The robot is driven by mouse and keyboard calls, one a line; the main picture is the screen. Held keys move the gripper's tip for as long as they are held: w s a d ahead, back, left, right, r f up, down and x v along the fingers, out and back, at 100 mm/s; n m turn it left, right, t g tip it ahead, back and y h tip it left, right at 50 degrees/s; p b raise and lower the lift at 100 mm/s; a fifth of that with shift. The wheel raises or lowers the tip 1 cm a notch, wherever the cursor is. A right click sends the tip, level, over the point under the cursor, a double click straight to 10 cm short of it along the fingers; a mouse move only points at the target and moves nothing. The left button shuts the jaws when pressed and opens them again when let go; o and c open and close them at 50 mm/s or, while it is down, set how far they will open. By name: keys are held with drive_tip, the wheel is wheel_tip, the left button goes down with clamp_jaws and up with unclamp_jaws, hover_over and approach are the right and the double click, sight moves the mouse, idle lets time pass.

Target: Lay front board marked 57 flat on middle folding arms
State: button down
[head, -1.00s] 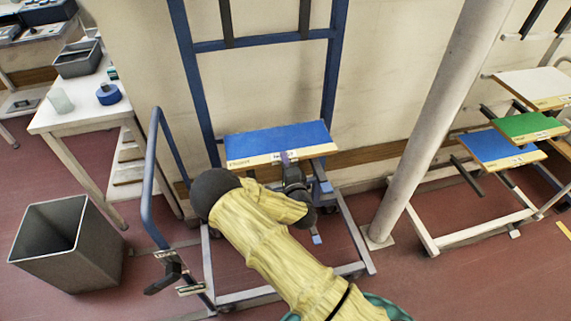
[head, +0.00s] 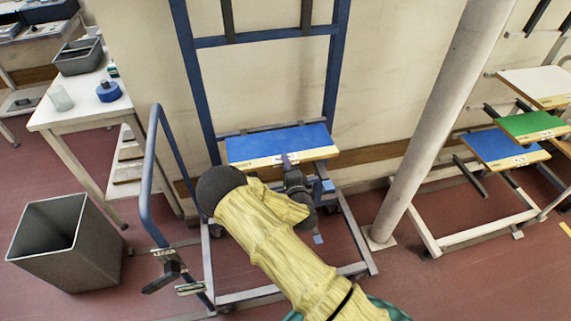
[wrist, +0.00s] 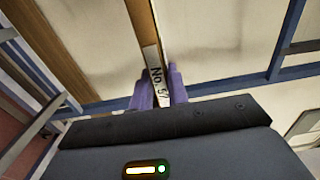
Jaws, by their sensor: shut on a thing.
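The board (head: 280,143) has a blue top and a pale wooden front edge with labels. It looks about level in front of the blue rack. In the wrist view its edge (wrist: 146,35) carries a label reading "No. 57". My gripper (head: 287,160) is shut on the middle of this edge; its purple fingers (wrist: 158,90) clasp both sides. Dark folding arms (head: 306,14) stand upright high on the rack (head: 268,37). Any arms under the board are hidden, and I cannot tell whether it touches them.
A dark arm with labels (head: 164,272) juts out low at the rack's left. A grey bin (head: 95,245) and a white table (head: 75,108) stand left. A pale post (head: 440,120) stands right, before another rack with blue, green (head: 528,126) and white boards.

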drive_tip(key=shift+f, duration=0.3)
drive_tip(key=c, duration=1.5)
unclamp_jaws()
drive_tip(key=shift+o, duration=1.1)
drive_tip(key=shift+s+f, duration=0.1)
drive_tip(key=b+v, duration=0.1)
drive_tip(key=v, duration=1.6)
drive_tip(key=shift+s+b, duration=0.2)
drive_tip(key=shift+b, duration=0.15)
drive_tip(key=shift+w+d, duration=0.1)
drive_tip(key=shift+d, duration=0.05)
